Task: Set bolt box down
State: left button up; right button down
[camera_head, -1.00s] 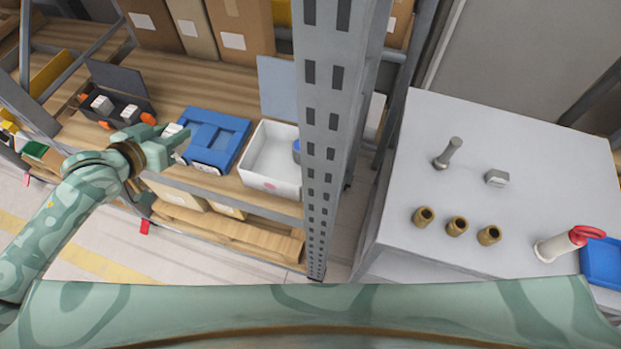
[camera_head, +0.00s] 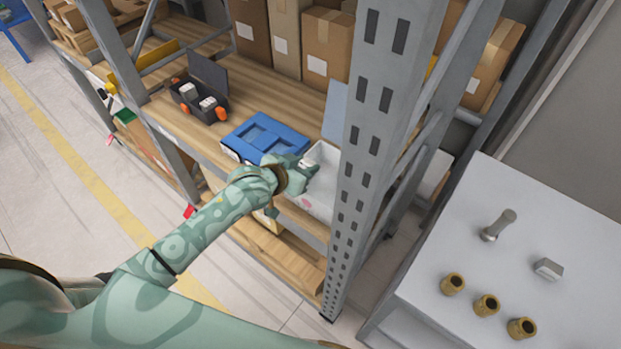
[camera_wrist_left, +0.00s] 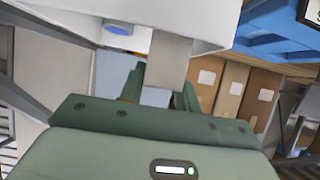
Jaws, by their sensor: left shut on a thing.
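The bolt box, a small pale grey box (camera_wrist_left: 170,58), is between the fingers of my left gripper in the left wrist view. My left gripper (camera_head: 302,174) is shut on it, at the left side of the white bin (camera_head: 318,203) on the wooden shelf. In the head view the gripper hides most of the box and part of the bin. The bin also shows at the upper left of the wrist view (camera_wrist_left: 75,22), with a blue round thing (camera_wrist_left: 118,28) in it. I cannot tell whether the box touches the bin. My right gripper is out of view.
A blue tray (camera_head: 262,134) lies left of the bin. A dark open toolbox (camera_head: 212,113) with white boxes stands farther left. A grey rack post (camera_head: 366,150) rises just right of the bin. Cardboard boxes (camera_head: 328,48) stand behind. A grey table (camera_head: 560,225) holds several metal parts.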

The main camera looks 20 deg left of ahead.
pick_arm(q)
jog(key=shift+w+d+f, duration=0.2)
jog(key=shift+w+f, duration=0.05)
jog(key=shift+f, duration=0.25)
jog(key=f, duration=0.1)
jog(key=f+b, duration=0.1)
jog(key=f, duration=0.1)
jog(key=shift+w+d+f+b, duration=0.15)
jog(key=shift+d+f+b, duration=0.15)
jog(key=shift+d, duration=0.05)
jog(key=shift+f, duration=0.1)
jog(key=shift+f, duration=0.6)
jog(key=o, duration=0.8)
jog(key=shift+o, duration=1)
jog(key=shift+f, duration=0.2)
